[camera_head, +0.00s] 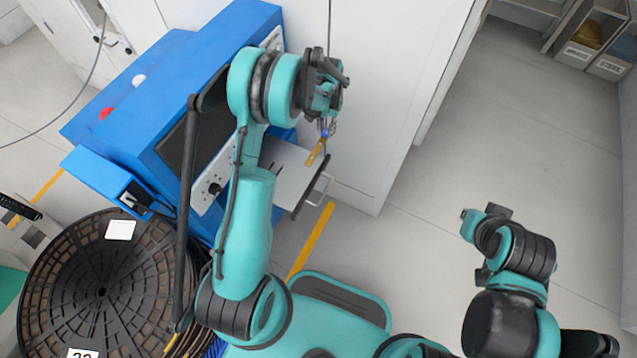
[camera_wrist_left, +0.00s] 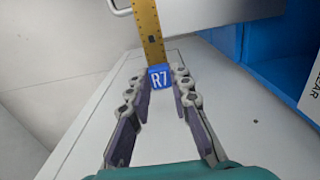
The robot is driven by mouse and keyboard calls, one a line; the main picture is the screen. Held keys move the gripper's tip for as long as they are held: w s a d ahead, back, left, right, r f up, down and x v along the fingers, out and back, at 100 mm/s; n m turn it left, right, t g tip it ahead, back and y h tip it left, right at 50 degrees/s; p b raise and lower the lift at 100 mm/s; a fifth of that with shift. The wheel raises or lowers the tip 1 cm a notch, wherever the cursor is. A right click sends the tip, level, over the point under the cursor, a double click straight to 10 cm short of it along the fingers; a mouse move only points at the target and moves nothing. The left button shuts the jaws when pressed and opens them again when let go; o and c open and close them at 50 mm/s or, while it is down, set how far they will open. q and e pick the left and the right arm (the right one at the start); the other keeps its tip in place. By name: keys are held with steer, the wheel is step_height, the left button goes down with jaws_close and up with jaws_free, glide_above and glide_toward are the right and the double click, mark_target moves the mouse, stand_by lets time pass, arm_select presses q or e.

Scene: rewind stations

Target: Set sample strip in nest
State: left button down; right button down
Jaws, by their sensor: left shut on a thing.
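The sample strip (camera_head: 317,152) is narrow and yellow-orange, with a blue tab at its near end. In the left wrist view the yellow strip (camera_wrist_left: 151,30) runs away from me, and its blue tab (camera_wrist_left: 159,78) reads "R7". My left gripper (camera_head: 328,124) is shut on the blue tab, with the strip sticking out beyond the fingertips (camera_wrist_left: 158,88). The strip hangs tilted over or beside a light grey plate (camera_head: 283,185) on the blue machine. I cannot make out the nest clearly. My right gripper (camera_head: 478,220) is at the lower right, away from the machine, its fingers unclear.
The blue machine (camera_head: 150,105) stands at the left, with a dark panel and a red button. White cabinets (camera_head: 385,80) stand close behind the strip. A large dark reel (camera_head: 65,285) lies at the lower left. Labelled bins (camera_head: 577,55) sit at upper right. The floor between is clear.

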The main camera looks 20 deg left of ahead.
stand_by(0.4)
arm_select(q)
steer(key=s+d+r, duration=0.3)
steer(key=s, duration=0.4)
steer(key=s+d+r+n, duration=0.1)
steer(key=s+d+r, duration=0.2)
steer(key=s, duration=0.3)
steer(key=shift+s+r, duration=0.35)
steer(key=shift+r, duration=0.25)
